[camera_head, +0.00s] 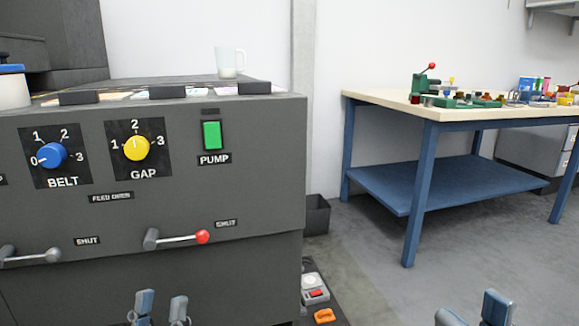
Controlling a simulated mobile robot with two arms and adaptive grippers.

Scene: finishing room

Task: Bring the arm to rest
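My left gripper (161,305) shows at the bottom edge, in front of the lower part of the grey machine (250,170). Its two blue-grey fingertips stand apart with nothing visible between them. My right gripper (474,310) shows at the bottom right over the grey floor. Its two fingertips also stand apart, and no object shows between them. Only the fingertips of both grippers are visible; the rest of both arms is below the picture.
The machine has a blue BELT knob (53,155), yellow GAP knob (136,147), green PUMP button (212,135) and red-tipped lever (202,237). A blue-legged workbench (380,102) holds several small items. A dark bin (317,215) stands beside the machine. Floor right of it is clear.

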